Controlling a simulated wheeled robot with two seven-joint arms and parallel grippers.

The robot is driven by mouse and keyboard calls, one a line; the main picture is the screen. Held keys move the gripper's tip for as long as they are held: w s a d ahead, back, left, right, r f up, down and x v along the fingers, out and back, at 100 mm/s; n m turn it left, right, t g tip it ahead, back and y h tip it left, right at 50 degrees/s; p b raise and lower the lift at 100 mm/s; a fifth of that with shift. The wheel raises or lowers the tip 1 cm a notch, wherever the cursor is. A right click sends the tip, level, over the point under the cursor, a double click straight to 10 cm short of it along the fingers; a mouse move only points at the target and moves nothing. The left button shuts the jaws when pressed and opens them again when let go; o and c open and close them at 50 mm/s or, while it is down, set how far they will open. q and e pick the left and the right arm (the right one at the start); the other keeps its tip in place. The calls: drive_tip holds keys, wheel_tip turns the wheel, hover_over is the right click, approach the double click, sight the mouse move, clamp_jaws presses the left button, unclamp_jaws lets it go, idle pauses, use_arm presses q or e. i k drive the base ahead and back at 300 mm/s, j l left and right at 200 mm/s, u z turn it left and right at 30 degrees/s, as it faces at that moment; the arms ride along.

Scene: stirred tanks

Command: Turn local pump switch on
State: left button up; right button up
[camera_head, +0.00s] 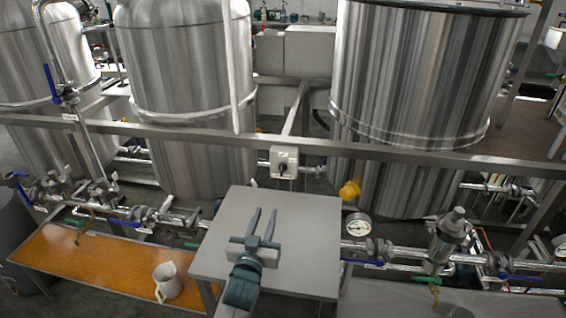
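The pump switch is a small pale box (284,161) with a dark knob on its front. It is mounted on the metal frame rail, between two steel tanks. My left gripper (263,212) is over the grey table below the switch, with its two fingers pointing toward the box. The fingers stand apart with nothing between them. A gap separates the fingertips from the switch. The knob's exact setting is too small to read. My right gripper does not show for certain.
The grey table (318,208) stands under my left gripper. A yellow knob (349,190) and a gauge (358,227) sit to its right, on pipework. A white jug (167,281) stands on an orange bench (92,262) at left. The horizontal rail (400,153) crosses in front of the tanks.

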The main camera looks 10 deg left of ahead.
sight(282, 167)
drive_tip(key=i+j, duration=0.1)
drive_tip(key=i, duration=0.75)
